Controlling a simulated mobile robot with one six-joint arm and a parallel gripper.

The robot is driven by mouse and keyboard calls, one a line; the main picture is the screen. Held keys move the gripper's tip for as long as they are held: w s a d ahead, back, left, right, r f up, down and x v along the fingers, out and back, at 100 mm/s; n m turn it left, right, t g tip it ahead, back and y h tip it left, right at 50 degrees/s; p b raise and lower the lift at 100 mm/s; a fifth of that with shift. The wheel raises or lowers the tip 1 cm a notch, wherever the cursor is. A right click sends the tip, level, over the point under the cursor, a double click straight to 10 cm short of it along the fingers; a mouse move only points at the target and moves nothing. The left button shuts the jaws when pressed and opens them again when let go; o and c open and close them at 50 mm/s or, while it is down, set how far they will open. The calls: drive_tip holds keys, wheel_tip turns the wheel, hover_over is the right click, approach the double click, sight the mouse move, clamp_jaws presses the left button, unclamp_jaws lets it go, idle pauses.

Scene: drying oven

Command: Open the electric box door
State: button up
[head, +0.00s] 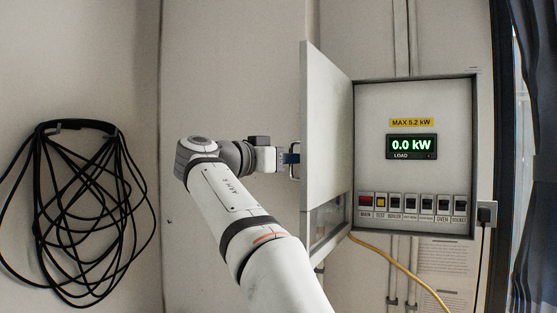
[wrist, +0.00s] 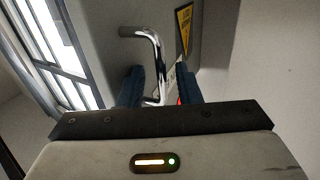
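The electric box door (head: 326,120) stands swung well open to the left of the electric box (head: 414,155). The box's inside shows a lit display and a row of switches. My gripper (head: 291,158) is at the door's handle (head: 295,165) on the door's outer face. In the wrist view, the metal handle (wrist: 153,45) runs down between the two blue fingers of my gripper (wrist: 161,86). The fingers are apart, with a visible gap beside the bar, so the gripper looks open around the handle. Contact at the fingertips is not clear.
A black cable coil (head: 75,205) hangs on the wall at the left. A yellow cable (head: 400,265) runs below the box. A plug and socket (head: 486,214) sit at its right, near a dark curtain (head: 535,150). The wall between coil and door is mostly bare.

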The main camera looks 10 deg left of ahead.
drive_tip(key=v, duration=0.8)
drive_tip(key=shift+b, duration=0.45)
